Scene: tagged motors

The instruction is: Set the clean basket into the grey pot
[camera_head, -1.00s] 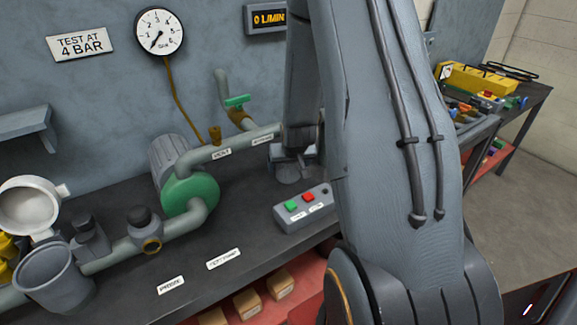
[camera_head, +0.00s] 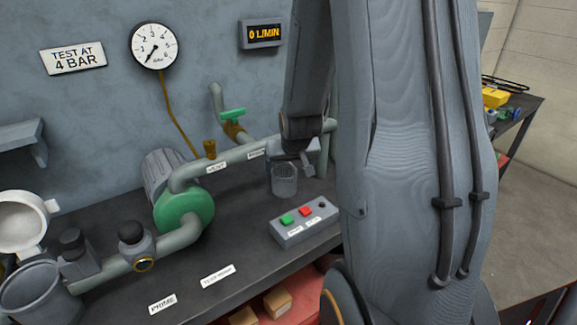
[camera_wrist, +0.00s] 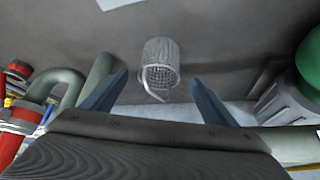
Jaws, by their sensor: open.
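The basket (camera_head: 285,182) is a small grey mesh cylinder standing on the dark bench, behind the button box. It also shows in the wrist view (camera_wrist: 161,63), with a thin curved wire handle at its near end. My gripper (camera_wrist: 159,78) is open and empty, its two blue-grey fingers apart on either side of the basket in that view. In the head view my gripper (camera_head: 293,152) is just above the basket, and its fingers are hard to make out. I cannot tell the exact gap. The grey pot (camera_head: 42,292) is open-topped, at the lower left beside the pipe.
A white round open lid (camera_head: 20,224) stands above the pot. A pipe with a green pump (camera_head: 184,208) and black-knobbed valves (camera_head: 133,233) runs along the bench. A button box (camera_head: 303,221) stands in front of the basket. The bench front (camera_head: 195,290) has only flat labels.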

